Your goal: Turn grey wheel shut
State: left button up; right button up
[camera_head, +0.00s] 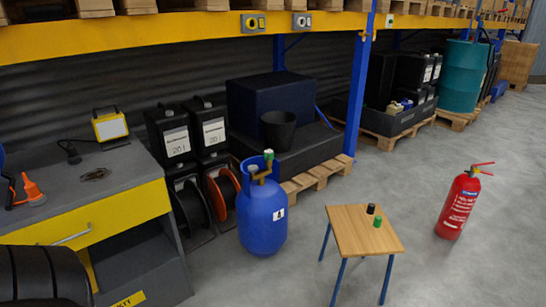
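A blue gas cylinder (262,217) stands upright on the floor in the middle of the view. A brass-coloured valve (261,173) sits at its top, inside the collar, with a small green and whitish knob (268,155) on it. I cannot make out a grey wheel for certain. A small dark grey object (95,174) lies on the workbench, and its shape is too small to tell. Neither of my grippers is in view.
A small wooden stool (350,232) with a black and a green cap-like piece stands right of the cylinder. A red extinguisher (459,204) stands farther right. The yellow-fronted workbench (130,215) is at left. Cable reels and a pallet are behind the cylinder. The right floor is mostly clear.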

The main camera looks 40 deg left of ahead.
aim_at(251, 168)
jog(key=u, duration=0.6)
jog(key=i, duration=1.35)
jog(key=u, duration=1.8)
jog(key=i, duration=1.35)
jog(key=u, duration=0.1)
